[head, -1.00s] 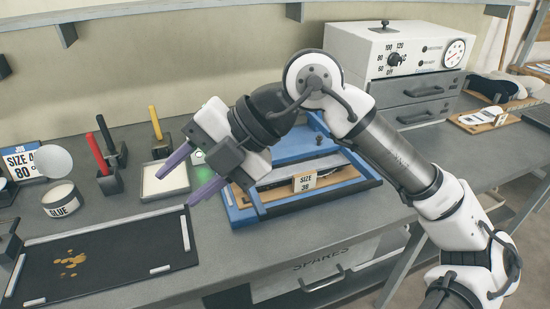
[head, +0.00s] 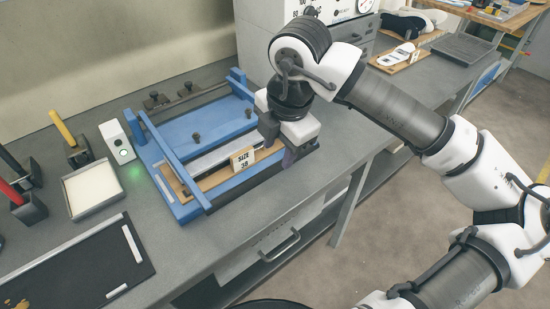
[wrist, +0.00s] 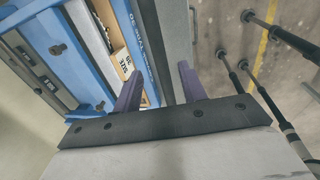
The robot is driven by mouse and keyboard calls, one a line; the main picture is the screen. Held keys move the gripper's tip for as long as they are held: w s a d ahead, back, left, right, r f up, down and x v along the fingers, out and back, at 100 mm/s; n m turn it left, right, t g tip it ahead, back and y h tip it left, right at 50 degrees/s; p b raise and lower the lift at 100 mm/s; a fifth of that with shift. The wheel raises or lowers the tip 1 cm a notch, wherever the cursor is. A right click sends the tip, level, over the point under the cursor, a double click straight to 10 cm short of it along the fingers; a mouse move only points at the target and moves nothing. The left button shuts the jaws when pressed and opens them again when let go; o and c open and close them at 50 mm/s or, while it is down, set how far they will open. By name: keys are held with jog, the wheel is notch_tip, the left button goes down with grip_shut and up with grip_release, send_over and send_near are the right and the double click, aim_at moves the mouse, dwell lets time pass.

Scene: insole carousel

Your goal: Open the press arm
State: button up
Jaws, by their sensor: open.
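The blue press (head: 185,130) sits on the grey bench, with a long blue bar (head: 172,158) along its left side. A card reading SIZE and a number (head: 243,158) stands at its front on a tan strip. My gripper (head: 287,158) points down at the press's front right corner, its purple fingers partly hidden by the hand. In the wrist view my gripper (wrist: 160,85) is open, with the press's blue edge (wrist: 145,50) showing between and beyond the fingers. Nothing is held. Whether a finger touches the press, I cannot tell.
A white box with a green light (head: 117,142) stands left of the press. A white-filled tray (head: 94,190) and a black mat (head: 75,265) lie further left. A white oven cabinet stands behind my arm. The bench's front edge and open floor (head: 390,220) are close by.

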aim_at(274, 167)
jog(key=f, duration=0.3)
jog(key=w+f, duration=0.1)
jog(key=f, duration=0.1)
jog(key=shift+a+f+p, duration=0.3)
jog(key=shift+a+p, duration=0.05)
jog(key=shift+a, duration=0.05)
grip_shut()
